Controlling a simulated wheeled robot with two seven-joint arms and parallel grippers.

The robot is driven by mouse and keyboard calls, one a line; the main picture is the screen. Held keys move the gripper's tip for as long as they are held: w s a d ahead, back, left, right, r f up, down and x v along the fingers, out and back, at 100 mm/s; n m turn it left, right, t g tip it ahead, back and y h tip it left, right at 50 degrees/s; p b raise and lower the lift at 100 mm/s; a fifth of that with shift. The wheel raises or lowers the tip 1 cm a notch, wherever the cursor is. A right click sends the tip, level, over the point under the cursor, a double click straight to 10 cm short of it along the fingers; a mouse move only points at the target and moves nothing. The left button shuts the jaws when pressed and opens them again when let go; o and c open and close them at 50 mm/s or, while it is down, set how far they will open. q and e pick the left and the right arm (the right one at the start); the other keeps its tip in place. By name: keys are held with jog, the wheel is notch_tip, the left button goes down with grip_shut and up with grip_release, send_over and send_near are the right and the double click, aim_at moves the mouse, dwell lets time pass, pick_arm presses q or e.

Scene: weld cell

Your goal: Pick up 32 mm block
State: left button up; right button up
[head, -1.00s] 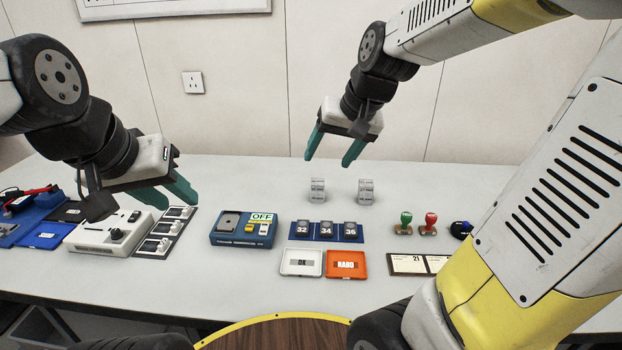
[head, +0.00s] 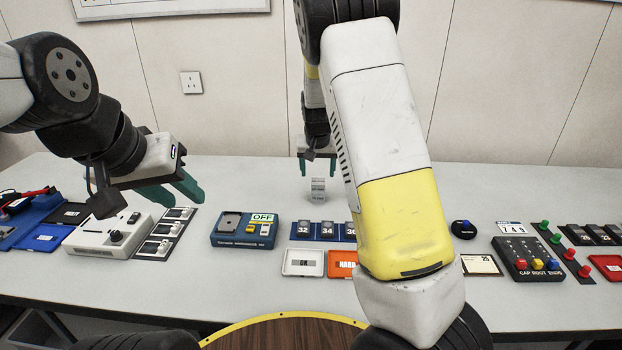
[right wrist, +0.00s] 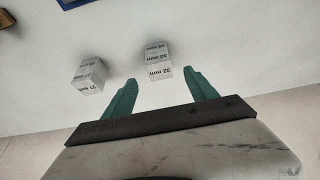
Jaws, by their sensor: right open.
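The 32 mm block (right wrist: 158,67) is a pale grey block with dark print, standing on the table. It shows in the head view (head: 318,189), below my right gripper. My right gripper (head: 317,170) is open and empty, its two teal fingers pointing down above the block. In the right wrist view, the block is just beyond the fingertips (right wrist: 160,77), roughly centred between them and apart from both. My left gripper (head: 187,203) is open and empty over the left part of the table.
A second grey block (right wrist: 90,76) stands beside the first; my arm hides it in the head view. Nearer on the table are a numbered blue tray (head: 310,239), a white tray (head: 303,272), an orange tray (head: 340,268) and a blue device with an OFF sign (head: 243,239).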

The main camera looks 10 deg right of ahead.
aim_at(318, 182)
jog(key=x, duration=0.6)
jog(key=shift+w+d+f, duration=0.15)
jog(key=shift+w+f, duration=0.05)
jog(key=shift+c, duration=0.3)
grip_shut()
